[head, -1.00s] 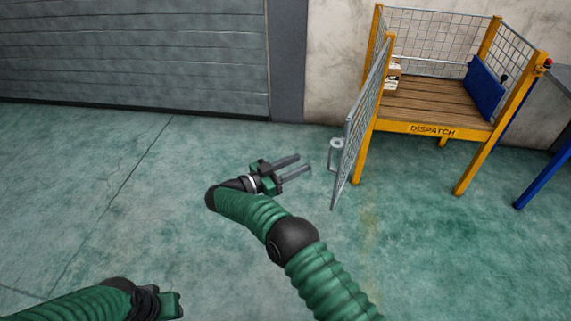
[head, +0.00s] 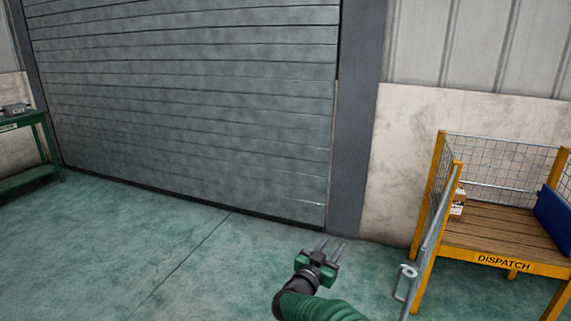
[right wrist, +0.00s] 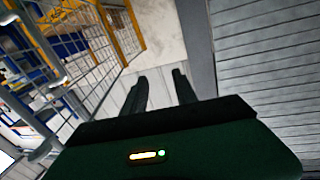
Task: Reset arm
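My right gripper (head: 330,250) is at the bottom middle of the head view, its two dark fingers apart with nothing between them. It is held over the green floor, left of the dispatch stand. In the right wrist view the same gripper (right wrist: 160,90) shows two spread fingers and a clear gap. My left gripper is outside the head view.
A yellow dispatch stand (head: 490,262) with a wooden deck is at the right, its mesh gate (head: 432,235) swung open toward me. A small box (head: 457,204) and a blue panel (head: 556,220) are on it. A grey shutter (head: 190,110) stands behind. A green bench (head: 30,150) is far left. The middle floor is clear.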

